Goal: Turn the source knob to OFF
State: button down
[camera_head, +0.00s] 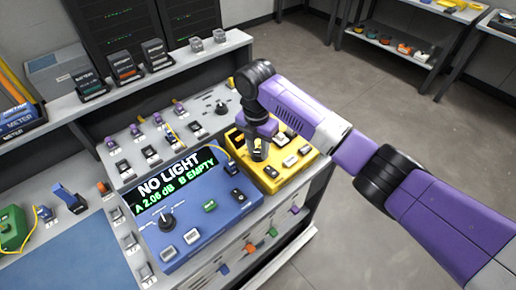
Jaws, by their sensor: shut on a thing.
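My purple arm reaches in from the right, and my gripper (258,152) points down onto the yellow box (270,178) at the right of the bench. My gripper is shut on a knob on top of this box, which I take to be the source knob. The fingers hide most of the knob, so its pointer and setting cannot be read.
A black knob (167,221) stands on the blue unit, and another (222,107) on the grey panel behind. Small connectors line the panel and bench front. A raised shelf (130,80) holds several black holders. Open floor lies to the right.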

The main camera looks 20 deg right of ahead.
aim_at(257, 152)
jog(key=c, duration=1)
grip_release()
notch_tip(257, 152, up, 8)
jog(key=shift+w+a+f+b, duration=0.1)
jog(key=shift+b, duration=0.25)
